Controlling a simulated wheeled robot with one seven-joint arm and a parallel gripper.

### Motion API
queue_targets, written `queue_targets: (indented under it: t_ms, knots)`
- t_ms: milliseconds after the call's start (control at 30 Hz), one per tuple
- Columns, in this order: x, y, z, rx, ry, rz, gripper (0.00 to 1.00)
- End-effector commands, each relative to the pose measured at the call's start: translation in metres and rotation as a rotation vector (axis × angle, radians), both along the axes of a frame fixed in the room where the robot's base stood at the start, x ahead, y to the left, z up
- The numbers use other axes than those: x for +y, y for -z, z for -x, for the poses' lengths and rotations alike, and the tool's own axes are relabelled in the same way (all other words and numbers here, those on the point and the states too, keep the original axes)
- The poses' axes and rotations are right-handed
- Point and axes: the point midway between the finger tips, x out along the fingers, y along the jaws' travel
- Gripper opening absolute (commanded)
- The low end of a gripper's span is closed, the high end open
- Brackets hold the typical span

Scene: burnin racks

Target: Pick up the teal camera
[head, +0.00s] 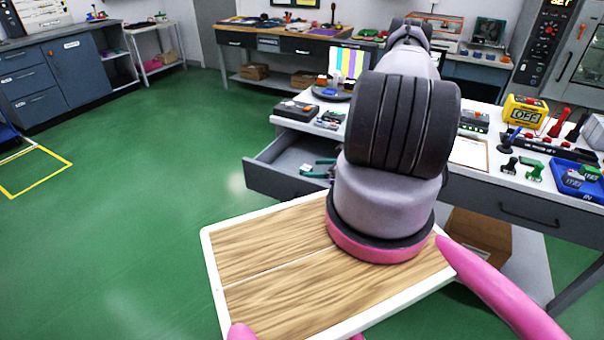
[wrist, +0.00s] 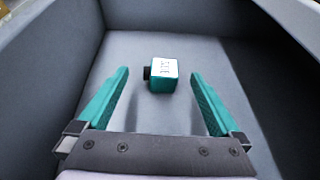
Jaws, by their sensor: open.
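The teal camera (wrist: 163,76) is a small box with a pale, marked top face and a dark lens on its left side. In the wrist view it lies on the grey floor of an open drawer, near the middle. My gripper (wrist: 160,90) is open, with its two teal fingers inside the drawer, one on each side of the camera and apart from it.
The drawer walls (wrist: 50,70) rise close around the fingers. The table (head: 510,158) above holds a yellow box (head: 524,112), a blue bin (head: 578,180) and several tools. A cardboard box (head: 478,240) is below. Green floor lies clear at left.

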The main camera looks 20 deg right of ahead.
Motion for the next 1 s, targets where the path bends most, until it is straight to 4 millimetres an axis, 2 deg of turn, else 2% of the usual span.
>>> queue_targets:
  t_ms: [200,367,633,967,1000]
  knots:
    - [0.019,0.013,-0.026,0.000,-0.004,-0.001,1.00]
    - [0.027,0.018,-0.038,-0.001,-0.004,0.000,1.00]
    - [0.047,0.033,-0.068,-0.002,-0.005,0.000,1.00]
    - [0.050,0.036,-0.073,0.001,-0.003,-0.001,1.00]
    - [0.050,0.036,-0.074,0.000,-0.003,0.000,0.85]
